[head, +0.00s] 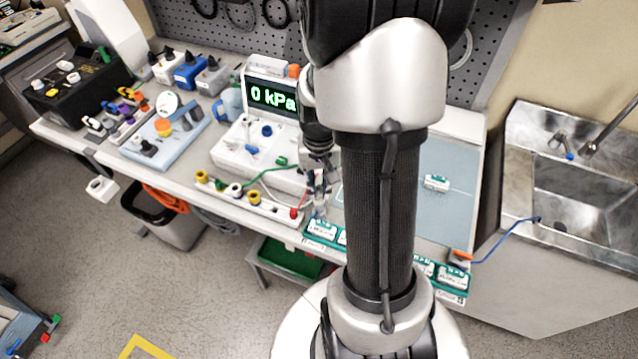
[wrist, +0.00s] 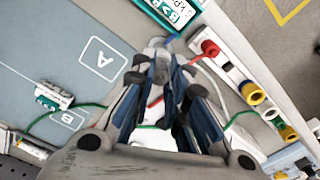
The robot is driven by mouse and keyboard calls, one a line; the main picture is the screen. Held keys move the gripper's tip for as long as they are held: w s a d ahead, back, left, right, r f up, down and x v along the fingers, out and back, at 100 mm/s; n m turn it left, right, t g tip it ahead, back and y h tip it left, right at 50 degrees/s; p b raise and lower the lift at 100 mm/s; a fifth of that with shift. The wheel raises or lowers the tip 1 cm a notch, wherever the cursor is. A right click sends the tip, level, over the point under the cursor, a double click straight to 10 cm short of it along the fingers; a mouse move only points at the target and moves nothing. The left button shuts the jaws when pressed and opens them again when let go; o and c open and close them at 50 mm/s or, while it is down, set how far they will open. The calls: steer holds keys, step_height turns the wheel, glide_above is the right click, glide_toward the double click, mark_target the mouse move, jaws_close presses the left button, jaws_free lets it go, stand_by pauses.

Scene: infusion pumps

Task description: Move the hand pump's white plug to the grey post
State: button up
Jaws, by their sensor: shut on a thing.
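My gripper (head: 318,198) points down at the front of the bench, just right of the red post (head: 293,212) on the white post strip (head: 272,209). In the wrist view its blue-padded fingers (wrist: 162,66) are shut on a small pale grey-white piece (wrist: 155,42), mostly hidden by the fingertips. I cannot tell whether this is the white plug, or whether it touches anything below. The strip also bears yellow and dark posts. I cannot pick out the grey post for certain, and the hand pump is not clearly identifiable.
A pump unit with a "0 kPa" display (head: 270,97) stands behind the strip. A green tube (wrist: 88,105) and a red tube run near the fingers. Teal-edged cards (head: 321,230) line the front edge. The grey-blue mat (head: 455,207) is mostly clear; a small white module (head: 436,182) sits on it.

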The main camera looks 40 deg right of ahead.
steer(key=o, duration=0.9)
steer(key=shift+o, duration=0.2)
steer(key=o, duration=0.4)
steer(key=shift+r, duration=0.1)
step_height(320, 180, up, 7)
steer(key=p, duration=0.6)
